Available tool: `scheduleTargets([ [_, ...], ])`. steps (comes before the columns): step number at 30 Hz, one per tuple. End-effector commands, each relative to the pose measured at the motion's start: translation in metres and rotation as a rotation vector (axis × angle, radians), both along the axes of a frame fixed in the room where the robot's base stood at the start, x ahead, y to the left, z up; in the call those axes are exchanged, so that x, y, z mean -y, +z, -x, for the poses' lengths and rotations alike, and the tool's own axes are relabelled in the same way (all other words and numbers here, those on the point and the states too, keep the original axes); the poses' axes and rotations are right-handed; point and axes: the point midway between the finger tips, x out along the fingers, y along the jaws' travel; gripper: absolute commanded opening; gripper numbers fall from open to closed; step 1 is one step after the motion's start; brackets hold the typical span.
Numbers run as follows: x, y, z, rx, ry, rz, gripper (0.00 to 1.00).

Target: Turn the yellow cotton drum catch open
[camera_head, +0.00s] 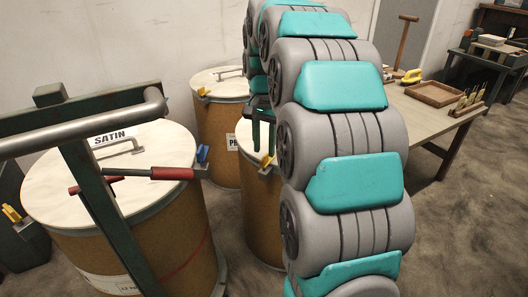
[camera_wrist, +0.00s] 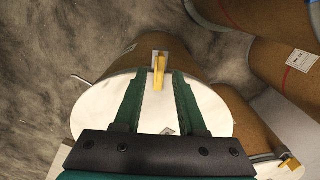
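A yellow catch (camera_wrist: 159,72) stands at the rim of a brown drum with a pale lid (camera_wrist: 148,118); no name is readable on it. In the head view this drum (camera_head: 261,215) is partly hidden behind my arm, with its yellow catch (camera_head: 267,160) at the lid's rim. My gripper (camera_wrist: 160,77) is open, with its green fingers pointing at the rim and the catch between the fingertips in the wrist view. I cannot tell whether the fingertips are level with the catch or above it. In the head view my gripper (camera_head: 263,130) is over the lid.
The SATIN drum (camera_head: 165,240) with a blue catch (camera_head: 202,155) stands left. Another drum (camera_head: 218,125) with a yellow catch (camera_head: 202,92) stands behind. A green frame with a metal bar (camera_head: 95,118) crosses the left foreground. A table (camera_head: 415,120) with a wooden tray (camera_head: 435,94) is right.

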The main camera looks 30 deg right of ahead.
Motion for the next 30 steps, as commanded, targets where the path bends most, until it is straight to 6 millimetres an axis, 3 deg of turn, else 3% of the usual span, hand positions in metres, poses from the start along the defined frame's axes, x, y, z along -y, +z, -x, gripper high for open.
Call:
scheduleTargets([
  [6, 0.0, -0.023, 0.001, -0.003, 0.0, -0.001, 0.4],
  [14, 0.0, -0.023, 0.0, -0.001, 0.0, 0.001, 0.39],
  [24, 0.0, -0.023, 0.0, -0.001, 0.0, 0.001, 0.01],
  [30, 0.0, -0.023, 0.001, -0.001, 0.0, 0.001, 0.0],
])
